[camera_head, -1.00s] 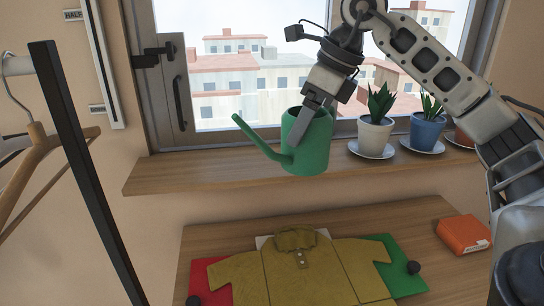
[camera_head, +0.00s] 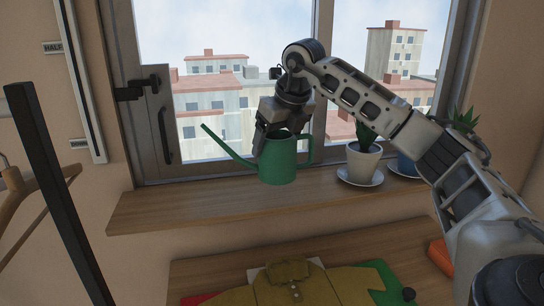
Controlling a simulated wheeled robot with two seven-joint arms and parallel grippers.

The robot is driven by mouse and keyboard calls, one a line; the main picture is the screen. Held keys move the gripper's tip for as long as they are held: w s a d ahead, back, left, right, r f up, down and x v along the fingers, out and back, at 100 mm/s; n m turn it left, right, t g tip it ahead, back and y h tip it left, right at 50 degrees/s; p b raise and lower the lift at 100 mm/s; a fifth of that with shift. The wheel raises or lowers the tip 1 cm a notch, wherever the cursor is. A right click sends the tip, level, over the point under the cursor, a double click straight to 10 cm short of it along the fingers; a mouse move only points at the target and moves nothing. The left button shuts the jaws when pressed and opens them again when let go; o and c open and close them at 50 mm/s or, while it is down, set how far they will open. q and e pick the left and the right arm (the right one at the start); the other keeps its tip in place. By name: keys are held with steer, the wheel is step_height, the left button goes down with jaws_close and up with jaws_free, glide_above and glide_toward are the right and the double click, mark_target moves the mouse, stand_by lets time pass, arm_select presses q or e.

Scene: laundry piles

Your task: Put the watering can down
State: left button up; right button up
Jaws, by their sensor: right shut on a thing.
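The green watering can (camera_head: 279,165) is upright at the wooden window sill (camera_head: 190,207), its spout pointing up to the left and its handle on the right. Its base looks to be at the sill's surface, but I cannot tell whether it touches. My right gripper (camera_head: 272,142) comes down from above and is shut on the can at its top rim. The fingertips are partly hidden by the can. My left gripper is not in view.
A white pot with a plant (camera_head: 362,160) stands on a saucer right of the can, with a blue pot (camera_head: 405,166) beyond it. The sill left of the can is clear. A black rack post (camera_head: 58,190) stands at left.

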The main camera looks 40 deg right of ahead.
steer(key=shift+w+d+f, duration=0.1)
steer(key=shift+w+f, duration=0.45)
steer(key=shift+f, duration=0.05)
steer(key=x, duration=0.3)
steer(key=shift+s+f, duration=0.2)
steer(key=shift+f, duration=0.4)
steer(key=shift+f, duration=0.1)
steer(key=o, duration=1.2)
steer(key=shift+f, duration=0.1)
steer(key=shift+o, duration=0.2)
steer(key=shift+r, duration=0.25)
steer(key=v, duration=1.1)
steer(key=shift+s+r, duration=0.2)
steer(key=shift+r, duration=0.15)
